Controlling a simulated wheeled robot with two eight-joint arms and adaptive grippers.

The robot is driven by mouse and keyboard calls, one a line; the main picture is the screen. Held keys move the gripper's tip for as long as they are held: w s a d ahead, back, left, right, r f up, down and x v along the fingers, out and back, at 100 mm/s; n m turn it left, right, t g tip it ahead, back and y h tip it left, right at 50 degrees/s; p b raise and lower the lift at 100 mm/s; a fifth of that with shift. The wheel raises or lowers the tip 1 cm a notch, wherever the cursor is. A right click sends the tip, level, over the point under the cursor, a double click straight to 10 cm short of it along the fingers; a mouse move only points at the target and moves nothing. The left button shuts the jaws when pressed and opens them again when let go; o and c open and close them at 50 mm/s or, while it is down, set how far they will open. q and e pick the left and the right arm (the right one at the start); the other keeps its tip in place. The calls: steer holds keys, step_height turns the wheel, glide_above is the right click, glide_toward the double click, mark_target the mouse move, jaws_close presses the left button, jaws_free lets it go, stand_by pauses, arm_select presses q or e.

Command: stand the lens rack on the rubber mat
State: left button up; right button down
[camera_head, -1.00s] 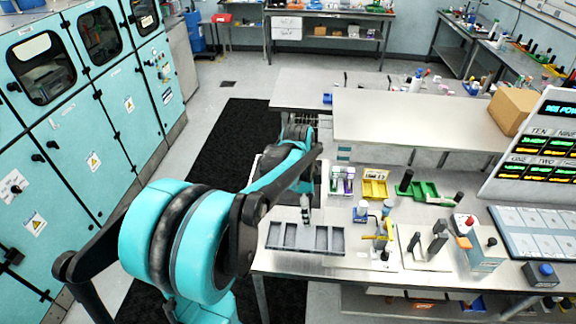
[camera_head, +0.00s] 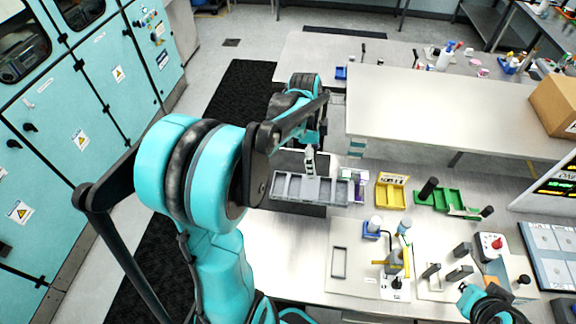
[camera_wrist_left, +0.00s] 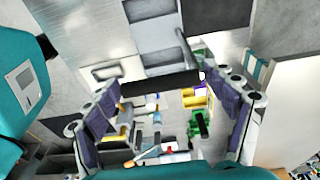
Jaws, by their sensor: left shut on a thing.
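The lens rack (camera_head: 288,188) looks like a long grey tray with several open compartments. In the head view it hangs at my left gripper (camera_head: 310,168), which is shut on it. In the left wrist view a dark bar (camera_wrist_left: 160,84) spans between the fingers. A dark patch (camera_head: 290,209) shows under the rack; I cannot tell if it is the rubber mat or shadow.
A yellow bin (camera_head: 391,192) and a green tray (camera_head: 446,199) stand right of the rack. Small blue-based bottles (camera_head: 375,228) and upright blocks (camera_head: 461,251) stand nearer. The near-left tabletop (camera_head: 280,250) looks clear.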

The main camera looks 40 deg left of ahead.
arm_select(q)
steer(key=a+f, duration=1)
steer(key=shift+a+f, duration=0.15)
steer(key=shift+a, duration=0.15)
steer(key=shift+f+b, duration=0.1)
steer(key=shift+b, duration=0.2)
steer(key=o, duration=1.8)
steer(key=shift+c, duration=0.2)
